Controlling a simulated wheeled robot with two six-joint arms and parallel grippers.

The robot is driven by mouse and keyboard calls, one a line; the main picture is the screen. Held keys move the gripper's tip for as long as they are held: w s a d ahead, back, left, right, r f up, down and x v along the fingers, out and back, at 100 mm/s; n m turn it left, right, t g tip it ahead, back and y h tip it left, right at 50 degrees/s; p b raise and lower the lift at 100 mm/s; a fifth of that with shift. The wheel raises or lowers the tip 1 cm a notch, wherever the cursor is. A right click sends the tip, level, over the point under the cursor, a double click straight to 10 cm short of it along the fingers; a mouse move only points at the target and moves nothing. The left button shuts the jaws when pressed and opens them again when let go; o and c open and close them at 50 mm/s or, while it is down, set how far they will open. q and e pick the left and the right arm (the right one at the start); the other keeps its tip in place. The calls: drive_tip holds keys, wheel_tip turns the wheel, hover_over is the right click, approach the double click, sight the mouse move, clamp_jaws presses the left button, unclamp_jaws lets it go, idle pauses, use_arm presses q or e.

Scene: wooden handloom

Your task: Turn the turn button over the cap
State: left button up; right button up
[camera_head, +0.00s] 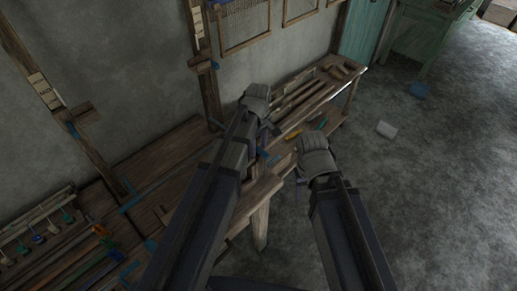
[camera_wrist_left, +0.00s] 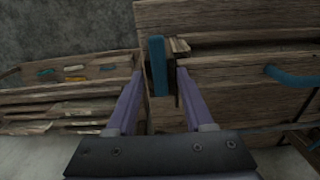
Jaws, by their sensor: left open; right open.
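A blue upright bar, which looks like the turn button (camera_wrist_left: 157,62), stands on the end of a wooden beam in the left wrist view. A small light wooden piece (camera_wrist_left: 180,45) sits just right of it; I cannot tell whether it is the cap. My left gripper (camera_wrist_left: 159,78) is open, its two purple fingers apart on either side of the blue bar's line. I cannot tell whether they touch it. In the head view, my left gripper (camera_head: 270,132) is at the loom's right end, partly hidden by its wrist. My right gripper (camera_head: 298,178) is open over the floor side, its fingers mostly hidden.
A curved blue handle (camera_wrist_left: 290,75) is on the beam at right. A wooden bench (camera_head: 325,95) with slats and small tools stands along the wall. The loom frame (camera_head: 150,170) fills the lower left. Grey floor (camera_head: 440,150) at right is mostly clear.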

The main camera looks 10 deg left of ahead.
use_arm(q)
clamp_jaws()
idle(0.3)
idle(0.3)
